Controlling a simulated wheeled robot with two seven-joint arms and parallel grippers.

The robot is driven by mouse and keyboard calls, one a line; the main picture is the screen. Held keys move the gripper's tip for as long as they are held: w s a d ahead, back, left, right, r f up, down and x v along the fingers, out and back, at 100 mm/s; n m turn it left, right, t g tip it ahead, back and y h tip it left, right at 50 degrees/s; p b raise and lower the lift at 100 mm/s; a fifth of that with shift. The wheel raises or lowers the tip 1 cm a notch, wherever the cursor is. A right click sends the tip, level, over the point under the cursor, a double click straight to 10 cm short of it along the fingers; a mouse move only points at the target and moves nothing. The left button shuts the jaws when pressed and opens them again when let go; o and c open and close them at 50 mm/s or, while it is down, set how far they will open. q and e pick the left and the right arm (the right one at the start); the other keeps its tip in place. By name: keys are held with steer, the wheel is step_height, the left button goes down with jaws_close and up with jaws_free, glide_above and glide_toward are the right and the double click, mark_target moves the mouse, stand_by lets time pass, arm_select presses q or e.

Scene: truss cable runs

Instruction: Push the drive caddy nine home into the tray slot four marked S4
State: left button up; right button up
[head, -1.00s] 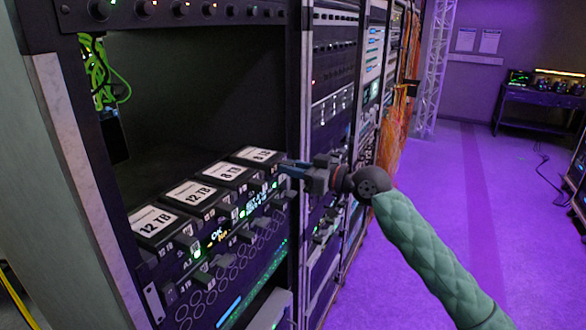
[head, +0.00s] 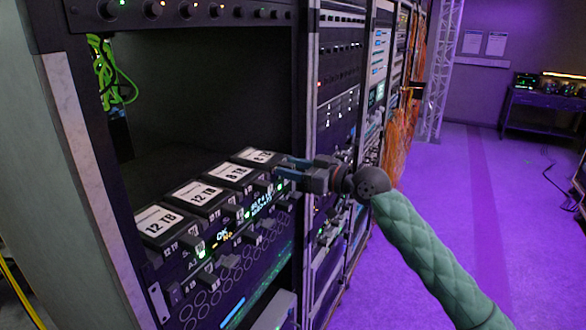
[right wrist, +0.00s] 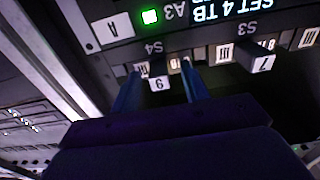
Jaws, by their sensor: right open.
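Caddy nine (head: 259,156) is the rightmost white-labelled drive caddy in the head view. In the right wrist view, which is upside down, its tab marked 9 (right wrist: 158,83) shows below the S4 mark (right wrist: 154,47) on the tray front. My right gripper (head: 280,168) is at the tray's right end. It is open, with one blue finger on each side of the 9 tab in the right wrist view (right wrist: 158,88); I cannot tell whether they touch it. The 9 tab looks roughly in line with the neighbouring 7 tab (right wrist: 262,64). My left gripper is out of view.
Several other labelled caddies (head: 196,194) lie side by side in the tray. The rack post (head: 305,110) stands close to my right gripper. Green cables (head: 106,72) hang inside the rack at left. The purple floor (head: 470,200) at right is clear.

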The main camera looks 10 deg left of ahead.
steer(key=shift+d+f, duration=0.1)
steer(key=b+v, duration=0.3)
steer(key=v, duration=0.4)
steer(key=shift+d, duration=0.25)
steer(key=shift+s, duration=0.1)
